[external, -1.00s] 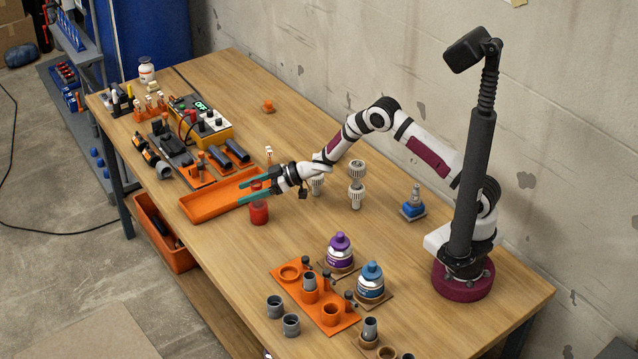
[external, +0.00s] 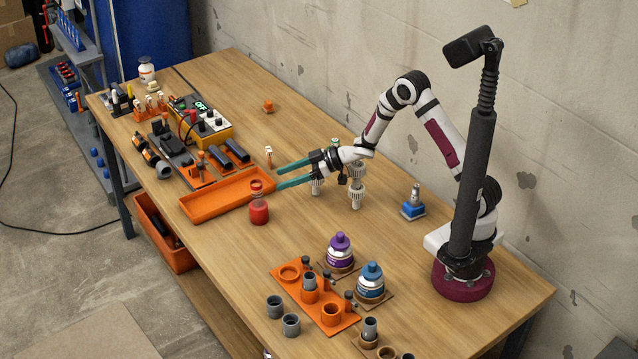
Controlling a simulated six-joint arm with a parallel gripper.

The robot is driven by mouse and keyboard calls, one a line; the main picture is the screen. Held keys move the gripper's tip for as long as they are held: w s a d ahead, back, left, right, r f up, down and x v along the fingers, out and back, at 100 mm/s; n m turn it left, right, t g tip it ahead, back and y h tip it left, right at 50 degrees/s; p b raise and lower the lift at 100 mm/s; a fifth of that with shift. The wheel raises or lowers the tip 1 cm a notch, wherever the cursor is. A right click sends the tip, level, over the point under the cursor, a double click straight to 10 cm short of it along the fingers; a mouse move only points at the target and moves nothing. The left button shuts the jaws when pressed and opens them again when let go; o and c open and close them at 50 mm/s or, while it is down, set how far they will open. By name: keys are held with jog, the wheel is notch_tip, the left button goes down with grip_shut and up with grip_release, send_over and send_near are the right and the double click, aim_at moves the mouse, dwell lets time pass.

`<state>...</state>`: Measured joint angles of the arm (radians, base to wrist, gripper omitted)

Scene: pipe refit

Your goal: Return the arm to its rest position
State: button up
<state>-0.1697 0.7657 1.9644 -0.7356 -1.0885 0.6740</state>
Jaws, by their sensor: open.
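My gripper (external: 292,174) is open and empty, with its two teal fingers apart and pointing left above the middle of the table. My arm is bent upward at the elbow, and its base stands at the right end of the table. A red bottle (external: 259,210) stands upright on the wood beside the orange tray, just left of the lower fingertip. A small gap seems to separate the fingertip from the bottle. White fittings (external: 357,190) stand below and behind my wrist, partly hidden by it.
An empty orange tray (external: 205,211) lies left of the bottle. A yellow meter (external: 208,130) and tool holders are beyond it. Purple (external: 340,252) and blue (external: 371,283) bottles stand in front, near an orange rack (external: 345,325) with grey fittings. A blue-based part (external: 413,207) sits near my base.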

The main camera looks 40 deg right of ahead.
jog(key=s+d+r+m+h, duration=0.2)
jog(key=d+r+m+h, duration=0.15)
jog(key=d, duration=0.25)
jog(key=s+d+r+m+t+h, duration=0.1)
jog(key=d+r+m+h, duration=0.2)
jog(key=d, duration=0.4)
jog(key=s+d+r+m+h, duration=0.2)
jog(key=d+m+h, duration=0.15)
jog(key=d, duration=0.25)
jog(key=s+d+m+g+h, duration=0.1)
jog(key=s+d+m+g, duration=0.15)
jog(key=s, duration=0.55)
jog(key=s+d+m+g+h, duration=0.1)
jog(key=s+d+m+g, duration=0.15)
jog(key=s, duration=0.55)
jog(key=s+a+m+g+y, duration=0.1)
jog(key=s+a+g, duration=0.1)
jog(key=s, duration=1)
jog(key=shift+a+r+m+g+y, duration=0.3)
jog(key=shift+a+m+g+y, duration=0.1)
jog(key=shift+g, duration=0.1)
